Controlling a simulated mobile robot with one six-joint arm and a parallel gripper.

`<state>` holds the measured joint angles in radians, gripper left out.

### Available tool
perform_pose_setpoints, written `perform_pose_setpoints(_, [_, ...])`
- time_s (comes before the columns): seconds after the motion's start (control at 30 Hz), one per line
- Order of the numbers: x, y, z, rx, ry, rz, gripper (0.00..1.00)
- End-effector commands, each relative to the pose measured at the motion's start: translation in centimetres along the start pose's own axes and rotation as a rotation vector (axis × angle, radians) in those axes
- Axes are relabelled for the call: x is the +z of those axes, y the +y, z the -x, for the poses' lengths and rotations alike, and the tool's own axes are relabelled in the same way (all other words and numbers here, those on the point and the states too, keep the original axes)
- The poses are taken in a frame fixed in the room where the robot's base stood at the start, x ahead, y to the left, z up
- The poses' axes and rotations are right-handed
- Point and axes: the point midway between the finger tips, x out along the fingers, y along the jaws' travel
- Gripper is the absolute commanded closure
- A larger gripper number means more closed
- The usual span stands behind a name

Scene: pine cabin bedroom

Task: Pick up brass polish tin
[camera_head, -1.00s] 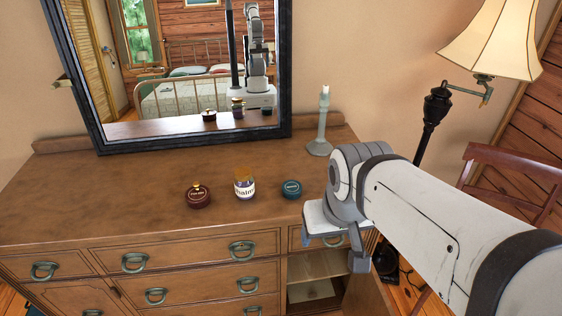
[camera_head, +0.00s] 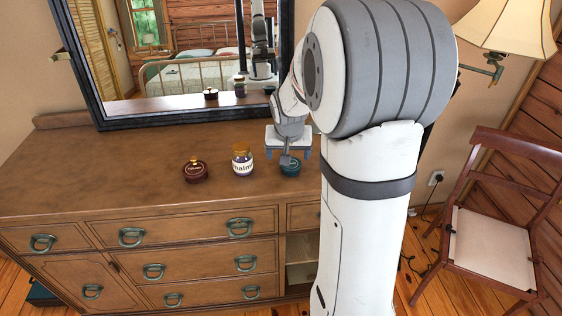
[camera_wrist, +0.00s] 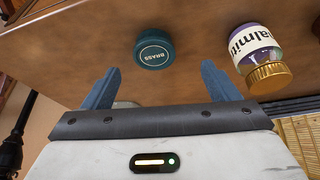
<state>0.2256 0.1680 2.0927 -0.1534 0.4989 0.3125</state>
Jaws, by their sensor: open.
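The brass polish tin is a small round teal tin (camera_head: 290,167) on the dresser top, right of the jar. In the wrist view the tin (camera_wrist: 154,49) shows "BRASS" on its lid, ahead of my fingers and between their lines. My gripper (camera_head: 288,151) is just behind and above the tin in the head view, partly covering it. In the wrist view my gripper (camera_wrist: 160,84) has its two blue fingers wide apart with nothing between them. The tin appears apart from both fingers.
A labelled jar (camera_head: 242,160) stands close beside the tin, and it also shows in the wrist view (camera_wrist: 252,48). A dark red tin (camera_head: 195,171) is further left. The mirror (camera_head: 175,55) rises behind. The dresser's left top (camera_head: 100,175) is clear.

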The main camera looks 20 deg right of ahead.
Motion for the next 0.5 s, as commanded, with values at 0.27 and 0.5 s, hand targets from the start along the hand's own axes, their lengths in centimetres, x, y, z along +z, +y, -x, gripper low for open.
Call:
perform_pose_setpoints(0.27, [-0.4,1.1,-2.6,0.008,-0.002,-0.02,0.18])
perform_pose_setpoints(0.5, [-1.4,1.7,-5.3,0.011,-0.004,-0.025,0.18])
